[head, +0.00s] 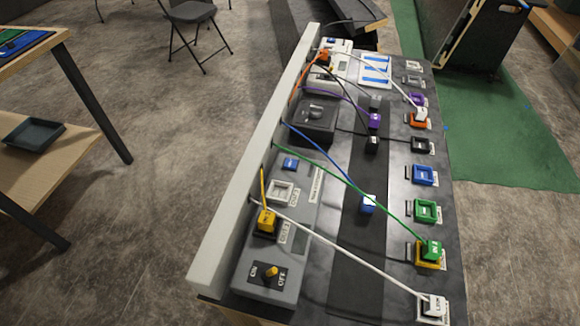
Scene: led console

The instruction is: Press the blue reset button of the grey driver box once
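The grey driver box (250,277) lies at the near left end of the console, along a pale upright panel. A small blue button (290,163) sits on its far end. Between the button and the switch are a white, empty-looking socket (280,193) and a yellow plug (266,220) seated in a socket. A yellow toggle (271,271) between ON and OFF marks is on the near end. Nothing covers the blue button. Neither of my grippers shows in the head view.
Thin coloured cables cross the console above the dark strip (357,260). A green plug (431,249), a white plug (434,306) and a loose-looking blue plug (368,203) are to the right. A dark knob box (316,113) stands beyond the driver box.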

